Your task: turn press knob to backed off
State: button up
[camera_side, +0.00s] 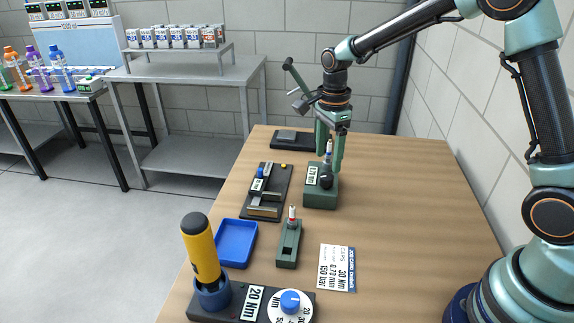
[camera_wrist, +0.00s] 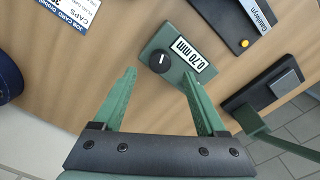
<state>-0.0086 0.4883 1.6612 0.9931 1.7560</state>
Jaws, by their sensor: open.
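A green block (camera_side: 321,196) stands on the table with a white label and a round black knob (camera_side: 326,181) on top. In the wrist view the block (camera_wrist: 171,76) carries a label (camera_wrist: 191,57) reading 0.70 mm, and the knob (camera_wrist: 159,62) shows a short white pointer line. No words for knob positions are readable. My gripper (camera_side: 330,160) is above the block, pointing down. In the wrist view my gripper (camera_wrist: 159,76) is open, with one finger on each side of the knob and nothing between them. I cannot tell if either finger touches the knob.
A black fixture (camera_side: 277,180), a blue tray (camera_side: 236,243) and a small green holder (camera_side: 289,256) stand left and in front. A job card (camera_side: 337,268), a yellow-handled tool (camera_side: 201,246) and a blue dial knob (camera_side: 290,301) are nearer. The table's right side is clear.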

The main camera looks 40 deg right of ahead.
aim_at(326, 176)
notch_tip(326, 176, down, 6)
jog(key=shift+r, duration=0.15)
jog(key=shift+c, duration=0.3)
grip_shut()
